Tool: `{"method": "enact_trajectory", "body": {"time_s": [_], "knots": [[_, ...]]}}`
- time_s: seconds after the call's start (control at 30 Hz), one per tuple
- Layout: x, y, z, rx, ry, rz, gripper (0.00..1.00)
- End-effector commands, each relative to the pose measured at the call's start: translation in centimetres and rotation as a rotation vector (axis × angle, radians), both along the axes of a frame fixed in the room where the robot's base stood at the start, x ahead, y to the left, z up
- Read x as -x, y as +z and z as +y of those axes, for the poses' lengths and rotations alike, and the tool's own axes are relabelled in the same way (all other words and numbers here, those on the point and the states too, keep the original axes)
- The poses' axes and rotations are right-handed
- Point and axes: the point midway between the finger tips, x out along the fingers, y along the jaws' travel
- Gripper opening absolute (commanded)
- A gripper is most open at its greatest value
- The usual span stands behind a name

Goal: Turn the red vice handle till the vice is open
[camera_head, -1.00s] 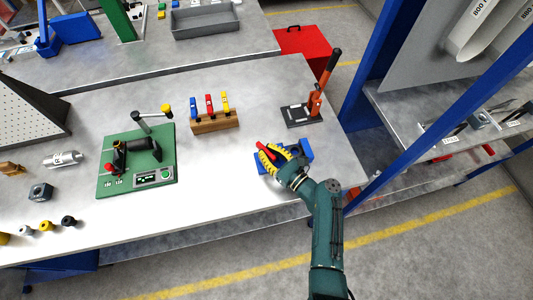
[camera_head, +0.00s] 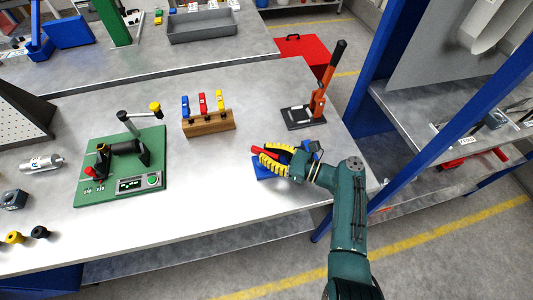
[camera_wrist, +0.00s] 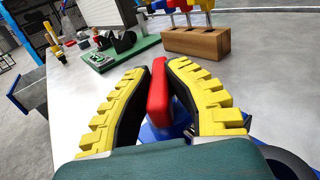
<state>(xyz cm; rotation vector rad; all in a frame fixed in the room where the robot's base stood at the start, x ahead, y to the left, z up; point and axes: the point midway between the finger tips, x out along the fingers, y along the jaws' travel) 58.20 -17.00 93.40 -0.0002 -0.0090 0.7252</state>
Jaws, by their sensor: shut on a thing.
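The red vice handle (camera_wrist: 158,92) is between the two yellow-padded fingers of my gripper (camera_wrist: 160,78) in the wrist view. My gripper is shut on the handle. In the head view, the handle's red end (camera_head: 263,153) sticks out past the yellow fingers of my gripper (camera_head: 268,158). The blue vice (camera_head: 262,172) sits on the bench near its right front edge, mostly covered by my gripper. A bit of its blue body (camera_wrist: 160,132) shows beneath the handle in the wrist view. Its jaws are hidden, so I cannot tell how wide they stand.
A wooden block with blue, red and yellow tools (camera_head: 208,123) stands behind the vice. A lever press with an orange arm (camera_head: 305,112) stands at the back right. A green fixture board (camera_head: 122,172) lies left. A blue rack post (camera_head: 375,75) rises at the right.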

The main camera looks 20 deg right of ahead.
Motion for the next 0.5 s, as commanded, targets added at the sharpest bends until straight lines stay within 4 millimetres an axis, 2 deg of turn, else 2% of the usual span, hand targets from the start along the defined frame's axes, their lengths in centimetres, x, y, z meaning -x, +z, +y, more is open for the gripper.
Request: {"method": "enact_trajectory", "body": {"time_s": [0.03, 0.13, 0.17, 0.3, 0.5], "knots": [[0.29, -1.45, 0.13, -0.004, -0.006, 0.027, 0.0], [0.28, -1.48, 0.14, -0.004, -0.006, 0.027, 0.0], [0.28, -1.48, 0.14, -0.005, -0.007, 0.028, 0.17], [0.31, -1.51, 0.16, -0.005, -0.006, 0.028, 0.44], [0.21, -1.03, 0.12, 0.0, -0.003, 0.019, 0.45]]}}
